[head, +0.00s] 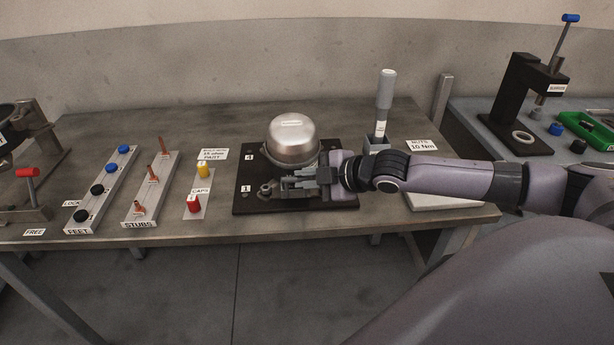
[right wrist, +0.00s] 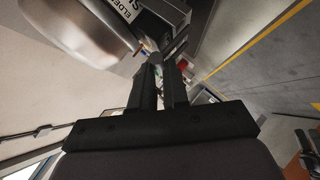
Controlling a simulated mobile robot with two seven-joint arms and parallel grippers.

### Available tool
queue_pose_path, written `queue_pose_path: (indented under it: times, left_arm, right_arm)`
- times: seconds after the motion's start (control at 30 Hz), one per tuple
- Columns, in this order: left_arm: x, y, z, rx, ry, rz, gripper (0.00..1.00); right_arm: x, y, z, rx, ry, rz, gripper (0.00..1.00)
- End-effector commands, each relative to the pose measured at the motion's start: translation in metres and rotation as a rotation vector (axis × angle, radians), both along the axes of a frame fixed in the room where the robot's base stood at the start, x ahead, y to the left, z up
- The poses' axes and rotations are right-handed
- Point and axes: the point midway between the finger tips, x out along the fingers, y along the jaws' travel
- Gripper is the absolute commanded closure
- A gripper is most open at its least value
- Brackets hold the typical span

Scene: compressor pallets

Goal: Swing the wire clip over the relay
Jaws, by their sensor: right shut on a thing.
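The compressor (head: 292,142), a silver dome, stands on a black plate (head: 243,203). My right gripper (head: 284,184) reaches in from the right to its front side, low over the plate. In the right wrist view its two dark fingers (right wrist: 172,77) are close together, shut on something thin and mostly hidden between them. The silver compressor body (right wrist: 85,35) shows beside the fingers, with a dark, white-lettered part at the top. I cannot make out the wire clip or the relay clearly; the gripper covers that area in the head view. My left gripper is not in view.
Left of the plate stand a caps card (head: 198,208), a stubs rack (head: 152,190) and a feet rack (head: 103,188). An upright grey-handled tool (head: 384,95) stands in a holder behind my right arm. A black press (head: 520,100) is on the right bench.

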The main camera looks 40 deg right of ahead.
Motion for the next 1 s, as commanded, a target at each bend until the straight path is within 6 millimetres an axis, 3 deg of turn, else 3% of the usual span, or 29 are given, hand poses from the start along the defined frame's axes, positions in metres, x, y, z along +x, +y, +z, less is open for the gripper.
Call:
queue_pose_path:
  times: [0.57, 0.6, 0.67, 1.0]
  left_arm:
    - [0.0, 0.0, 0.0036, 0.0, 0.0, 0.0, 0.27]
    - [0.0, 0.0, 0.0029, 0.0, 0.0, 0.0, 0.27]
    - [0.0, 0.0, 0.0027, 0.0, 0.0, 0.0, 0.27]
    - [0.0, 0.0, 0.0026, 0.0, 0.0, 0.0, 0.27]
  right_arm:
    - [0.0104, -0.0107, 0.0067, -0.01, -0.011, -0.011, 1.0]
    - [0.0094, -0.0101, 0.0053, -0.011, -0.01, -0.009, 0.72]
    - [0.0088, -0.0097, 0.0046, -0.01, -0.009, -0.009, 0.55]
    - [0.007, -0.0061, 0.0017, -0.004, -0.002, -0.003, 0.55]
